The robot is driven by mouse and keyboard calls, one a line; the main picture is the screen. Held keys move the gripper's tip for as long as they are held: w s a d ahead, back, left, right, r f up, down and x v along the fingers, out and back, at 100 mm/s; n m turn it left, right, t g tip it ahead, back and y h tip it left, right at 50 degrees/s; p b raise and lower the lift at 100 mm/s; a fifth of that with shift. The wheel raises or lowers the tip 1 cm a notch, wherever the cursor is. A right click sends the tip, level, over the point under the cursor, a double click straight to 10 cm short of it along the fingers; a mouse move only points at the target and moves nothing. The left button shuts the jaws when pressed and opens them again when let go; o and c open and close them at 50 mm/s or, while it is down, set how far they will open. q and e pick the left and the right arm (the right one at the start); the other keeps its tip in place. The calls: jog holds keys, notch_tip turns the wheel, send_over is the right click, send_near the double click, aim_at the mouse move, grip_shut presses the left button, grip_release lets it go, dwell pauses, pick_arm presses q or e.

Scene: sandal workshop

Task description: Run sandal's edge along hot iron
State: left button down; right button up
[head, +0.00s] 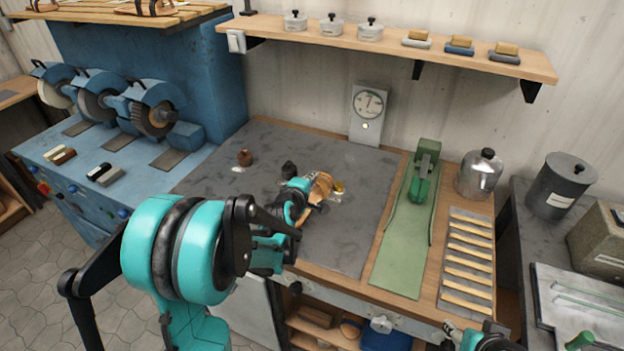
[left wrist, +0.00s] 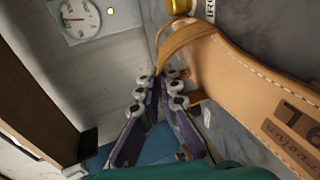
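The tan leather sandal (head: 320,186) is over the grey mat, partly hidden by my left gripper (head: 302,212). In the left wrist view the sandal (left wrist: 245,75) fills the right side, with pale stitching along its edge and a dark stamp. My left gripper (left wrist: 165,90) has its fingers close together on a tan strap of the sandal. A brass piece, apparently the hot iron (head: 339,187), is just right of the sandal; it also shows at the top of the left wrist view (left wrist: 179,6), beside a partly readable label. Contact with the sandal cannot be told. My right gripper (head: 485,340) is partly cut off at the bottom.
A dial gauge (head: 368,103) stands at the back of the bench. A green ramp with a clamp (head: 403,250), a slatted rack (head: 467,262) and a metal pot (head: 479,174) are to the right. Blue grinders (head: 150,108) stand left. The grey mat (head: 335,240) has free room.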

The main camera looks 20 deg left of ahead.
pick_arm(q)
jog(key=shift+w, duration=0.1)
dwell(0.3)
jog(key=shift+w+y, duration=0.3)
jog(key=shift+w, duration=0.45)
jog(key=shift+n, duration=0.3)
jog(key=shift+d, duration=0.2)
dwell(0.4)
jog(key=shift+w, duration=0.15)
dwell(0.4)
jog(key=shift+w+d, duration=0.1)
jog(key=shift+w, duration=0.55)
jog(key=shift+w+r, duration=0.15)
jog(key=shift+w, duration=0.2)
